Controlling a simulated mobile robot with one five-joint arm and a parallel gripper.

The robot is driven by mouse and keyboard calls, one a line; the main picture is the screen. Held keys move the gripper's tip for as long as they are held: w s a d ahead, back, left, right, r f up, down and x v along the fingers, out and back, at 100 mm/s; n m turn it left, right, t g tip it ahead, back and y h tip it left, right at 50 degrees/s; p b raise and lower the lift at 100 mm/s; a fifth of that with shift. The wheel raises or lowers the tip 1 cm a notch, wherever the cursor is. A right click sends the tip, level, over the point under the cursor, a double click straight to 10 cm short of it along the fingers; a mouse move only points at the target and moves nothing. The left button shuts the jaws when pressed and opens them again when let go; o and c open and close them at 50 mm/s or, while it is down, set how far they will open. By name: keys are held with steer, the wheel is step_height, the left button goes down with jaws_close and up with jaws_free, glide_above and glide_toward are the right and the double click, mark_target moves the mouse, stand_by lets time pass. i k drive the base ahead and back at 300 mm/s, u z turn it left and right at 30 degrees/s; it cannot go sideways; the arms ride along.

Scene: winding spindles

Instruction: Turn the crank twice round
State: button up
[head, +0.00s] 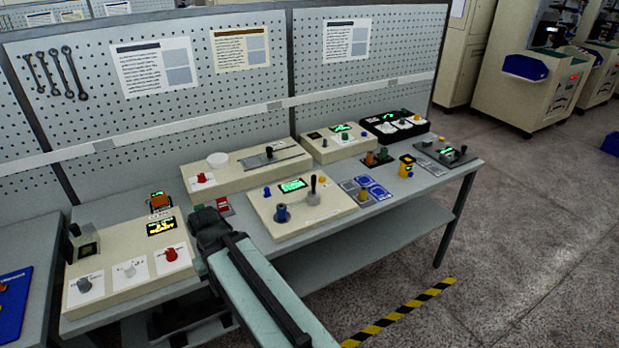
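A cream winder box (335,210) stands near the front edge of the bench's middle. On it are a lit green display (293,185), a blue spindle (282,213) and what looks like the crank (313,198), a grey hub with an upright black handle. My gripper (200,213) is dark and lies left of this box, apart from the crank, at the far end of my pale arm. Its fingers are too small and dark to tell open from shut. I see nothing clearly held in it.
A cream box with a slide lever (245,172) stands behind. Several small devices and blue cards (379,191) lie to the right. A pegboard (370,60) closes the back.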

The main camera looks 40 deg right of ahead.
mark_target(313, 196)
steer(key=u, duration=0.05)
steer(key=i, duration=0.95)
steer(key=u, duration=0.25)
